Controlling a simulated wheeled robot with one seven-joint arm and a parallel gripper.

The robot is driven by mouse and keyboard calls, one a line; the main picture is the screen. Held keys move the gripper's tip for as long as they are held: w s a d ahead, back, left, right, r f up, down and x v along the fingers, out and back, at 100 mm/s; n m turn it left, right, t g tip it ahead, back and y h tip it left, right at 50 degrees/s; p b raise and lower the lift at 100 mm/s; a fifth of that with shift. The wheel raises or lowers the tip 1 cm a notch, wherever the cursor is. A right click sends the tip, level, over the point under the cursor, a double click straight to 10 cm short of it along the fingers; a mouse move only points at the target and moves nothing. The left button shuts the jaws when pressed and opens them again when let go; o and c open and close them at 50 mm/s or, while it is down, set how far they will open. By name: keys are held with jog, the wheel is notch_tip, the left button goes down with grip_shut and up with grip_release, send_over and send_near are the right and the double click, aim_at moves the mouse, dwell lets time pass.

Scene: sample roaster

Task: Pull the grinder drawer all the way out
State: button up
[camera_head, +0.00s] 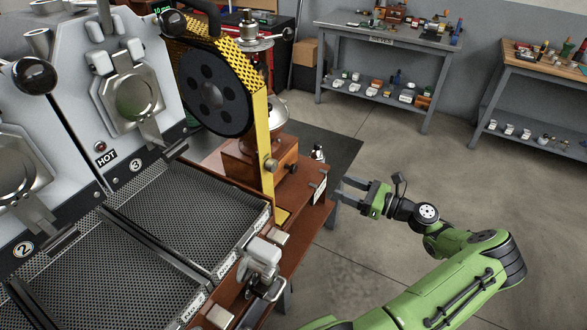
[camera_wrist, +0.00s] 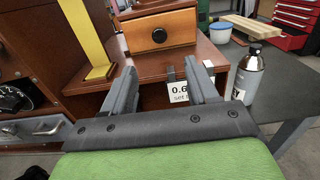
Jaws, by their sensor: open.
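The grinder drawer (camera_wrist: 140,34) is a wooden front with a round black knob (camera_wrist: 159,35), facing me in the wrist view, straight ahead beyond my fingers. In the head view the grinder's wooden base (camera_head: 245,163) stands on the brown bench behind the yellow guard, which hides part of it. I cannot tell how far the drawer sticks out. My gripper (camera_head: 347,189) is to the right of the grinder, beyond the bench edge. In the wrist view my gripper (camera_wrist: 162,68) is open and empty, its two fingers apart and below the knob, not touching it.
A yellow guard (camera_wrist: 86,38) rises left of the drawer. A label card (camera_wrist: 180,95) hangs on the bench edge below it. A metal bottle (camera_wrist: 247,75) stands to the right. The roaster with its perforated trays (camera_head: 190,215) fills the left. The floor at right is open.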

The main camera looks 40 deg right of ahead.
aim_at(296, 169)
jog(key=b+x, duration=0.1)
jog(key=x, duration=1.3)
jog(key=shift+w+a+b, duration=0.25)
jog(key=shift+w+b, duration=0.05)
jog(key=shift+b, duration=0.1)
grip_shut()
